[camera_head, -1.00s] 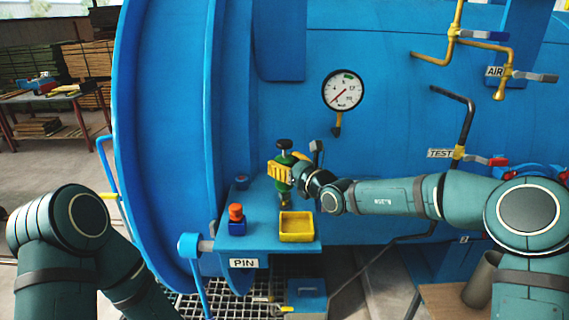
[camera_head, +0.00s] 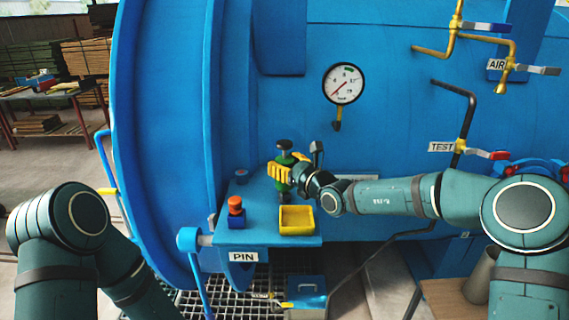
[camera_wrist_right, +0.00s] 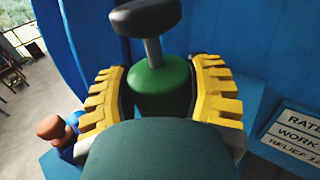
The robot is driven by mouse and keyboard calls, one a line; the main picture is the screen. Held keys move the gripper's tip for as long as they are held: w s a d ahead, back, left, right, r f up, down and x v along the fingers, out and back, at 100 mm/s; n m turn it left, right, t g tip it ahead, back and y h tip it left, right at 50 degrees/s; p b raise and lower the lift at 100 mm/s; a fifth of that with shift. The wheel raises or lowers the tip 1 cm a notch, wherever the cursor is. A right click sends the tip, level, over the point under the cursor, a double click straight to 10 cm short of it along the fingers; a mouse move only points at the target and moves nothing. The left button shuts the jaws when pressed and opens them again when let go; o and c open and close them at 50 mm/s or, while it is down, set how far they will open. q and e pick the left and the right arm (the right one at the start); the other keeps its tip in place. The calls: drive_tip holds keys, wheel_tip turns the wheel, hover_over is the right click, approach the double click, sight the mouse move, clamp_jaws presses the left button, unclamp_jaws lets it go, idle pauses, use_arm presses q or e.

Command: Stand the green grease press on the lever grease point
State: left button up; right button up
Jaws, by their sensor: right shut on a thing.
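The green grease press (camera_head: 284,159), with a black knob on top, is upright above the blue shelf (camera_head: 262,240). My right gripper (camera_head: 284,172) is shut on it, with yellow fingers on both sides. In the right wrist view the press (camera_wrist_right: 160,86) stands between the two fingers (camera_wrist_right: 160,95). The foot of the press is hard to see behind the fingers, and I cannot tell whether it touches anything below. I cannot make out the lever grease point with certainty. My left arm shows at the lower left, but its gripper is out of view.
A yellow tray (camera_head: 297,220) sits on the shelf just in front of the press. A blue block with an orange-red top (camera_head: 236,206) and a small blue stub (camera_head: 241,176) are to its left. The blue vessel wall with a gauge (camera_head: 343,83) rises behind.

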drive_tip(key=shift+f, duration=0.1)
drive_tip(key=o, duration=1.4)
drive_tip(key=v, duration=1.2)
drive_tip(key=shift+s, duration=0.1)
